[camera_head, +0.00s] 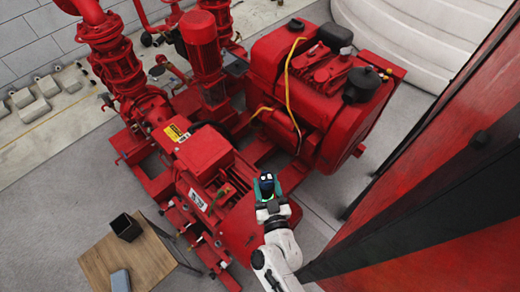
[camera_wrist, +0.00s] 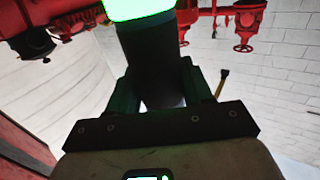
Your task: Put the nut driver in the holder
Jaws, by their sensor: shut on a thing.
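My gripper (camera_head: 267,190) is raised above the red pump base in the head view. In the wrist view its dark green fingers (camera_wrist: 153,85) are shut on a thick dark body with a bright green end, which I take to be the nut driver (camera_wrist: 150,50). Its far end is cut off by the frame's top edge. In the head view the nut driver (camera_head: 266,178) is small, and its shape is unclear. The holder, an open black box (camera_head: 126,227), stands on a wooden table (camera_head: 153,256) at lower left, well apart from my gripper.
A grey-blue box (camera_head: 120,280) lies on the table near the holder. The red pumpset (camera_head: 205,155) fills the middle, with pipes and an engine (camera_head: 325,85). A large red and black panel (camera_head: 430,190) stands close on the right. Grey floor (camera_head: 60,200) is clear at left.

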